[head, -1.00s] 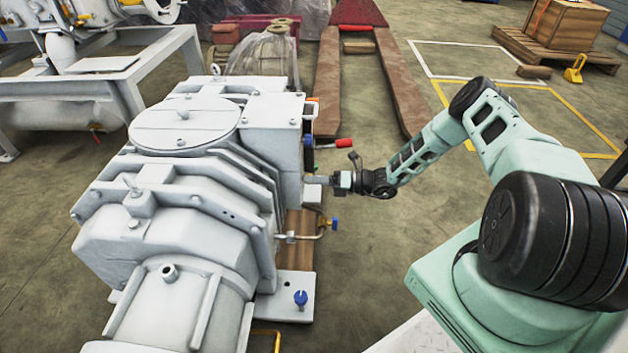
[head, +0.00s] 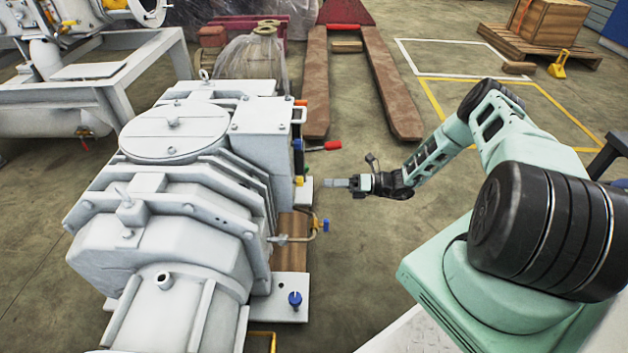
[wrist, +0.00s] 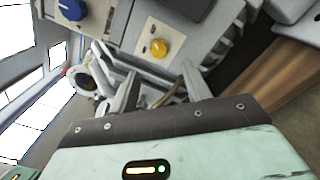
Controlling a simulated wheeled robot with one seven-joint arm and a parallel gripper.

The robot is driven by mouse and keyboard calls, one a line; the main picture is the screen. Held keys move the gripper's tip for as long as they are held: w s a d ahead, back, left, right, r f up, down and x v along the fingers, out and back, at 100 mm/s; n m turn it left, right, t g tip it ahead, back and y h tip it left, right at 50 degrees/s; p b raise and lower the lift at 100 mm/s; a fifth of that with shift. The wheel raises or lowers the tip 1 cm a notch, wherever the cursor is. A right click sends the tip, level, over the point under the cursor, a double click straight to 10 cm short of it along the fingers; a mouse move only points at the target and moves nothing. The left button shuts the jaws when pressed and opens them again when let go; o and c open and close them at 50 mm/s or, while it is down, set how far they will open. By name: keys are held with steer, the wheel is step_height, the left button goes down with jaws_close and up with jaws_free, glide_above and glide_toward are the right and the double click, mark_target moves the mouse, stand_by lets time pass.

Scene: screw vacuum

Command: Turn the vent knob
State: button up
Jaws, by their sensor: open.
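The vacuum pump (head: 170,200) is a large white machine on the left in the head view. A small yellow knob (head: 299,181) shows on its right side; it also appears in the wrist view (wrist: 159,48) on a pale plate, just beyond and between my fingertips. A blue knob (wrist: 71,9) is at upper left in the wrist view. I cannot tell which knob is the vent knob. My gripper (head: 328,182) is open and empty, a short gap to the right of the pump; its two fingers show in the wrist view (wrist: 160,70).
A red-handled lever (head: 332,146) sticks out above the gripper's level in the head view. A blue-handled valve (head: 326,225) on a bent pipe and a blue knob (head: 295,299) are below. Brown pallet forks (head: 395,90) lie behind.

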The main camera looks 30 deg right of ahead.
steer(key=p+v, duration=0.1)
steer(key=v, duration=0.8)
steer(key=s+a+r+n+g+h, duration=0.1)
steer(key=a+r+n+g+h, duration=0.1)
steer(key=a+r+n+g, duration=0.7)
steer(key=s+a+r+n+g+h, duration=0.1)
steer(key=a+r+n+g+h, duration=0.3)
steer(key=a+r+n, duration=0.9)
steer(key=s+a+r+n+t+h, duration=0.2)
steer(key=s+a+r+n+h, duration=0.2)
steer(key=s+a+r+n, duration=0.45)
steer(key=s+a+r+n+t+h, duration=0.1)
steer(key=s+a+r+n+h, duration=0.3)
steer(key=s+n, duration=0.9)
step_height(320, 180, up, 34)
steer(key=s+m+p, duration=0.1)
steer(key=p, duration=3.4)
steer(key=shift+s+a+r, duration=0.2)
steer(key=shift+a, duration=0.1)
